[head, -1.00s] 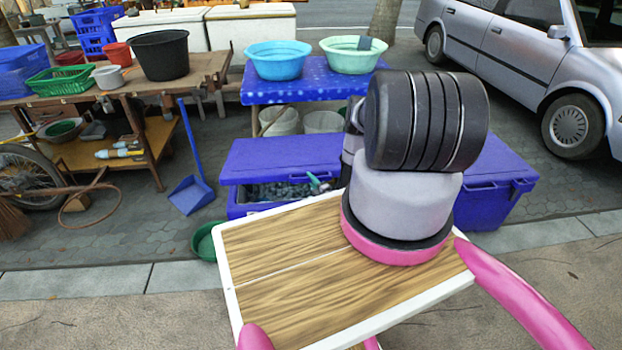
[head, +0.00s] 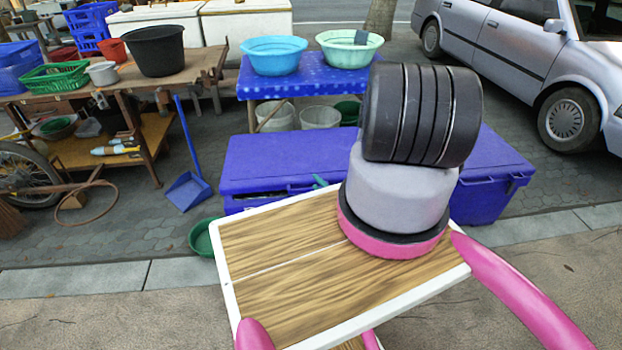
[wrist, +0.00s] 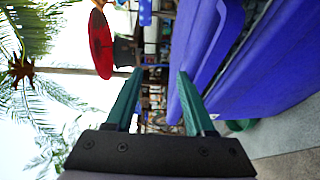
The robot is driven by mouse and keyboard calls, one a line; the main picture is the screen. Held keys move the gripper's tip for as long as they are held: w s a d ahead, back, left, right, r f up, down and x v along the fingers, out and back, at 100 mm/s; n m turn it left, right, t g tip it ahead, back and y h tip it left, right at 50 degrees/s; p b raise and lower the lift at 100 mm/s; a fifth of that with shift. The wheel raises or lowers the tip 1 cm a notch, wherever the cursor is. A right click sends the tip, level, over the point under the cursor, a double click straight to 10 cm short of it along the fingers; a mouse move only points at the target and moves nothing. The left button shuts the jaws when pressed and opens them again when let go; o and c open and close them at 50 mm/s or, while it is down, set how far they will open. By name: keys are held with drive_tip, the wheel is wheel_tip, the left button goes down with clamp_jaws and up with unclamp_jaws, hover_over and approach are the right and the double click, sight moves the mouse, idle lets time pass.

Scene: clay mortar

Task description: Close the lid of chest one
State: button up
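A blue chest (head: 235,203) stands behind my wooden tray top in the head view; no label shows which chest is number one. Its blue lid (head: 270,160) is lowered over the contents, with a narrow dark gap still showing under its front edge at left. My gripper (wrist: 157,95) has its two green fingers apart, with nothing between them in the wrist view. The blue lid edge (wrist: 205,45) is close beside the right finger; contact is unclear. In the head view, only a small green finger part (head: 320,182) shows at the lid's front; my arm hides the rest.
A second blue chest (head: 490,180) stands at right, its lid down. A blue table (head: 310,85) with two basins is behind. A green bowl (head: 203,238) and blue dustpan (head: 188,190) lie at left. A silver car (head: 520,60) is parked right.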

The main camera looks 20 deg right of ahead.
drive_tip(key=shift+s+d, duration=0.15)
drive_tip(key=shift+s, duration=1.5)
